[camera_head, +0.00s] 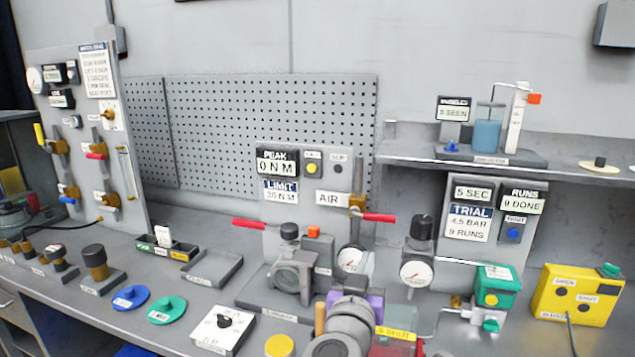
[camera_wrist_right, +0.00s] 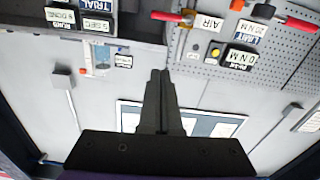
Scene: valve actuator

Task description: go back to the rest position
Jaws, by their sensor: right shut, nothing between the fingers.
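My right gripper (camera_wrist_right: 160,74) shows in the wrist view with its two dark fingers together and nothing between them. It stands apart from the bench panels, which appear upside down behind it. In the head view, grey rounded links of my right arm rise at the bottom middle, in front of the valve station; the fingertips cannot be made out there. My left gripper is not in view.
The torque and air panel (camera_head: 306,190) with red levers stands behind my arm. A green actuator box (camera_head: 497,287) and a yellow control box (camera_head: 578,295) are to the right. A shelf (camera_head: 560,168) overhangs the right side.

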